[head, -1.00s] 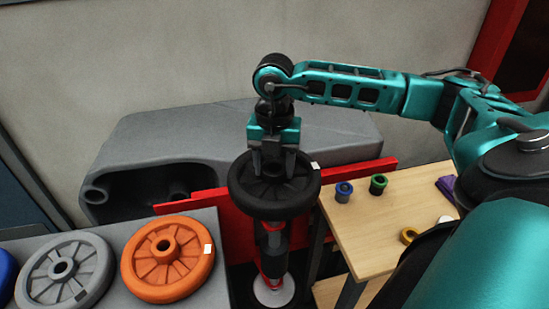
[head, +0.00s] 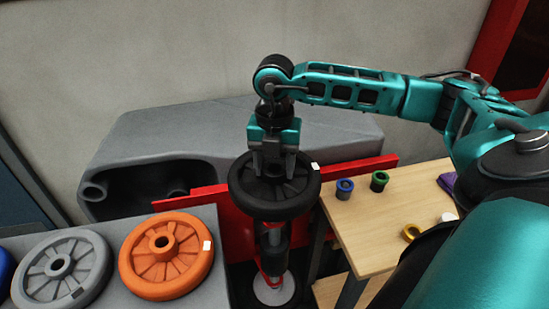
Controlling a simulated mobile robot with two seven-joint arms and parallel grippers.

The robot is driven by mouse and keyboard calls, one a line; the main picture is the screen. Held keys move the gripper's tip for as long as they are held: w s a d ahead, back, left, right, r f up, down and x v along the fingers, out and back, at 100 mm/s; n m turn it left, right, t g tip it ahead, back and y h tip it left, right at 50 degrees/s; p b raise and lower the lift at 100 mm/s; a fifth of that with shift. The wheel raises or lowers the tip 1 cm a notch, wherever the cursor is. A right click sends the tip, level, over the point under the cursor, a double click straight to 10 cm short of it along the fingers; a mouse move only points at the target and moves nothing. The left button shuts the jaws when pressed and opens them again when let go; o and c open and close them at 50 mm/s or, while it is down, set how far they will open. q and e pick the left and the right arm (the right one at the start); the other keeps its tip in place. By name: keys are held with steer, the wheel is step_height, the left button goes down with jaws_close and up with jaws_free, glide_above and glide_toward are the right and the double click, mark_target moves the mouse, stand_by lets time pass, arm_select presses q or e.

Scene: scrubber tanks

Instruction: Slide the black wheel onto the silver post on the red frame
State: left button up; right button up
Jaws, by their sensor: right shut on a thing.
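The black wheel (head: 272,208) is in the middle of the head view, roughly level, with a small white mark on its right edge. My right gripper (head: 273,166) points down and is shut on the black wheel near its hub. The red frame (head: 366,168) lies behind and below the wheel. A silver and red upright part (head: 271,262) shows under the wheel. The wheel hides the top of this part, so I cannot tell whether the post is in the wheel's hole. My left gripper is not in view.
A grey table (head: 209,290) at the left holds an orange wheel (head: 133,269), a grey wheel (head: 40,273) and part of a blue wheel. A wooden table (head: 375,220) at the right holds blue (head: 344,188), green (head: 379,180) and yellow rings. A grey housing (head: 220,125) stands behind.

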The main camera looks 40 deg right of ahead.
stand_by(0.4)
steer(key=shift+f+b, duration=0.7)
steer(key=shift+f, duration=0.1)
steer(key=shift+f+b, duration=1.8)
steer(key=shift+f, duration=0.5)
stand_by(3.6)
steer(key=o, duration=1.1)
steer(key=shift+o, duration=1.2)
steer(key=shift+f, duration=0.15)
